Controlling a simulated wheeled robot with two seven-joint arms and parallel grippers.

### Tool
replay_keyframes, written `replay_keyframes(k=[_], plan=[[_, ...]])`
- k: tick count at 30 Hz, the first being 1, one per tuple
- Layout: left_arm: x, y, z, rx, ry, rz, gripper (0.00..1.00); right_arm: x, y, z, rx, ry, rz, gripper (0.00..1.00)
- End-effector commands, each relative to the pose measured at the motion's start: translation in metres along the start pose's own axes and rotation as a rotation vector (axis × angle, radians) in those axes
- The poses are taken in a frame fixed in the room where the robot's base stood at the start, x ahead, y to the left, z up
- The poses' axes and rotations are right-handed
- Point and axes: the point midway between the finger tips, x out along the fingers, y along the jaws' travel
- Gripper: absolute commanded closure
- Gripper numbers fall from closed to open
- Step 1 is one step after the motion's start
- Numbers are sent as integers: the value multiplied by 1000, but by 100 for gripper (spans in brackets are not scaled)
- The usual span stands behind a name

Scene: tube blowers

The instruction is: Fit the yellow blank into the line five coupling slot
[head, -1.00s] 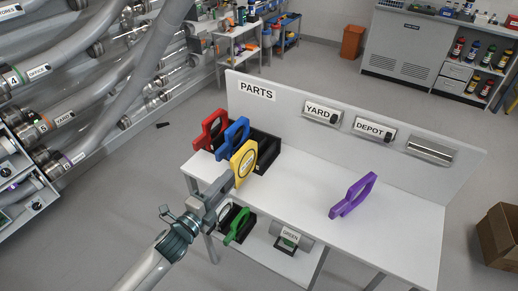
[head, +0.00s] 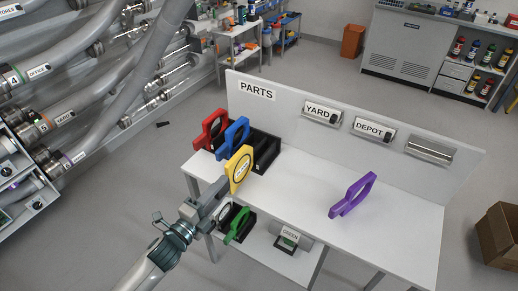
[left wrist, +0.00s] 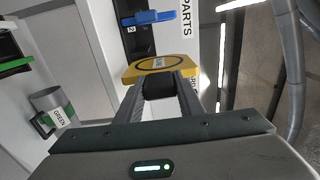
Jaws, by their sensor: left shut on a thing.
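The yellow blank (head: 240,171), a flat plate with a round label, is at the left end of the parts table. My left gripper (head: 222,193) is shut on it. In the left wrist view, the yellow blank (left wrist: 160,66) sits across the tips of both fingers of my left gripper (left wrist: 160,88). The line five pipe with its "5 YARD" label (head: 60,121) runs at the far left of the head view. Its coupling slot is too small to make out. My right gripper is not in view.
A black rack (head: 266,158) holds the red blank (head: 209,131) and blue blank (head: 234,136). A purple blank (head: 352,196) is on the table's right part. A green blank (head: 237,227) is on the lower shelf. Floor between table and pipes is mostly clear.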

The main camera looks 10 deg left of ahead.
Motion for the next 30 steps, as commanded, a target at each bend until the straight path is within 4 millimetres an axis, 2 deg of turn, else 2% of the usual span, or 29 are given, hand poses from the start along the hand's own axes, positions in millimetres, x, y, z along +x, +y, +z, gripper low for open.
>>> replay_keyframes(k=[16, 30], plan=[[-32, -1, 0, 0, 1, -1, 94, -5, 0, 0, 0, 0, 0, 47], [-36, -1, 0, 1, 0, -2, 94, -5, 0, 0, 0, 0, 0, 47]])
